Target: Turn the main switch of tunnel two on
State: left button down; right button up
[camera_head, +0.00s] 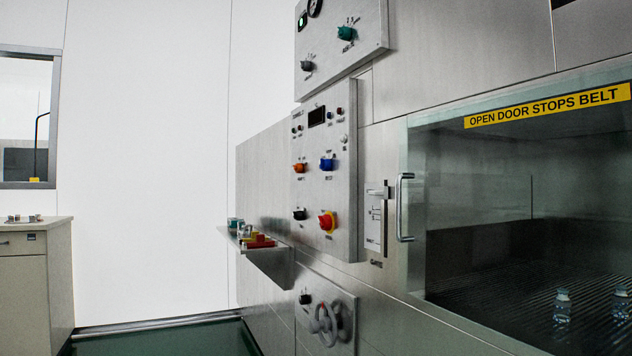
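A grey control panel (347,185) is fixed to the steel wall in the middle of the view. At its lower right is a red rotary knob on a yellow plate (327,222), which looks like a main switch. Its label and exact setting are too small to read. The same panel carries a black knob (299,214), an orange knob (299,168), a blue knob (327,164), a dark display (317,116) and small buttons. Neither of my grippers shows in this view.
Another panel above has a teal knob (346,33) and a black knob (307,66). A shelf (270,262) with coloured items juts out left of the main panel. A handwheel (325,324) is below. A glass door with a handle (404,207) stands right, bottles (562,306) behind it.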

aim_at(325, 221)
jog(key=i+j+z, duration=0.3)
jog(key=i+j, duration=0.9)
jog(key=j, duration=0.15)
